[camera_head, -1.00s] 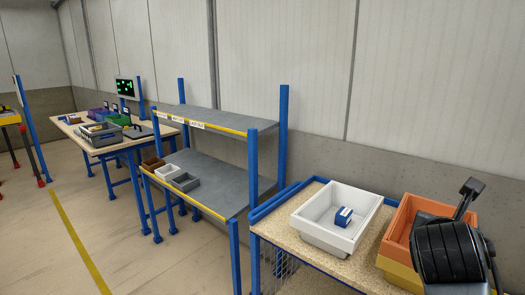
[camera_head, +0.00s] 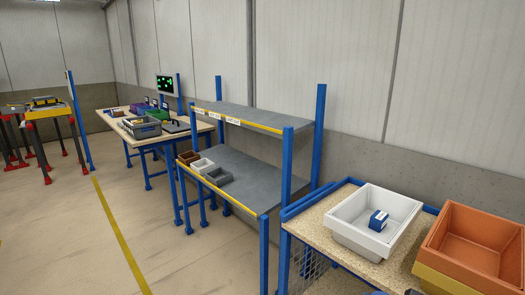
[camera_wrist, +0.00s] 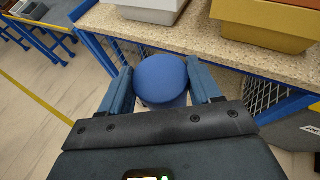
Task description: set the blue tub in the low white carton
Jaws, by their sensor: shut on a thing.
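The blue tub (camera_wrist: 162,80) shows in the wrist view as a round blue shape between the two fingers of my gripper (camera_wrist: 162,88). My gripper is shut on it and holds it in front of the bench edge, over the floor. In the head view the low white carton (camera_head: 350,236) stands on the speckled bench, with a small blue-and-white box (camera_head: 378,220) inside it. A bit of the white carton (camera_wrist: 152,12) also shows at the top of the wrist view.
Orange and yellow crates (camera_head: 472,245) are stacked right of the carton. A grey shelf with blue posts (camera_head: 250,180) stands left of the bench (camera_head: 312,222), holding small brown, white and grey bins. A farther table (camera_head: 150,135) holds several bins.

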